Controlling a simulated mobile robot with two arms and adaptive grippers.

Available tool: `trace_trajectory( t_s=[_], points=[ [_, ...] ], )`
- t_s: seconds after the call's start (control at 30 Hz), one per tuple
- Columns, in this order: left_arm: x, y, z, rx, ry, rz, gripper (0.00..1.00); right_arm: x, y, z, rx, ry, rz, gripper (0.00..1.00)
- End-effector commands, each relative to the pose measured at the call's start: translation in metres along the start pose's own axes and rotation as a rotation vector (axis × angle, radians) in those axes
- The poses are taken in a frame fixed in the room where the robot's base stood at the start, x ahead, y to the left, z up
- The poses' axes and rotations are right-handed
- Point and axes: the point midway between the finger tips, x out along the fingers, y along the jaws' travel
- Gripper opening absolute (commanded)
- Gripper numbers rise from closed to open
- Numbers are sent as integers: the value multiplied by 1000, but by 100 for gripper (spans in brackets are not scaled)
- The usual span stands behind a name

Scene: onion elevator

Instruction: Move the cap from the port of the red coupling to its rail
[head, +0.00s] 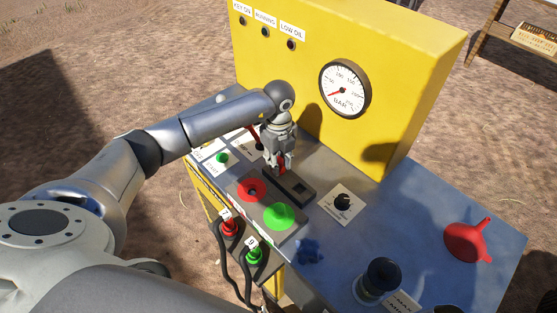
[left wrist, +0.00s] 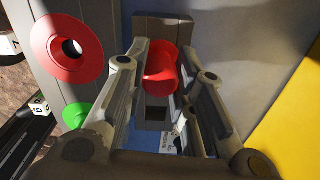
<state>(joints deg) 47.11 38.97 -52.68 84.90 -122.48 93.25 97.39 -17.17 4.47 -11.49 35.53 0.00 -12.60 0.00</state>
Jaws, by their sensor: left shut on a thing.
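My left gripper (head: 281,163) is shut on the red cap (left wrist: 161,70), which sits between its fingers in the left wrist view. The fingers point down at the far end of the dark rail (head: 299,189); the rail (left wrist: 164,28) also shows behind the cap. A square opening (left wrist: 156,116) in the rail is clear of the cap. Whether the cap touches the rail, I cannot tell. The red coupling (head: 250,190) is a red disc beside the rail; its round port is open in the left wrist view (left wrist: 70,47). My right gripper is not in view.
A green coupling (head: 279,217) sits beside the red one. Hoses with red (head: 229,228) and green (head: 254,256) ends hang at the front. A dial knob (head: 343,202), blue knob (head: 309,252) and red funnel (head: 466,242) are to the right. The yellow gauge panel (head: 400,60) rises behind.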

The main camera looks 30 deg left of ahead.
Motion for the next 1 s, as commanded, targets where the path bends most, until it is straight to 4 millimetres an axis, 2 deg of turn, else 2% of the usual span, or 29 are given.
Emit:
trace_trajectory(
  t_s=[0.2,0.23,0.4,0.63,0.8,1.0],
  points=[
    [0,0,0,0,0,0,8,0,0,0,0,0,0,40],
    [0,0,0,0,0,0,26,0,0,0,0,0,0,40],
    [0,0,0,0,0,0,48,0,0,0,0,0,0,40],
    [0,0,0,0,0,0,49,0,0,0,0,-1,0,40],
    [0,0,0,0,0,0,67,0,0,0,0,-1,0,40],
    [0,0,0,0,0,0,67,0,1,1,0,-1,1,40]
  ],
)
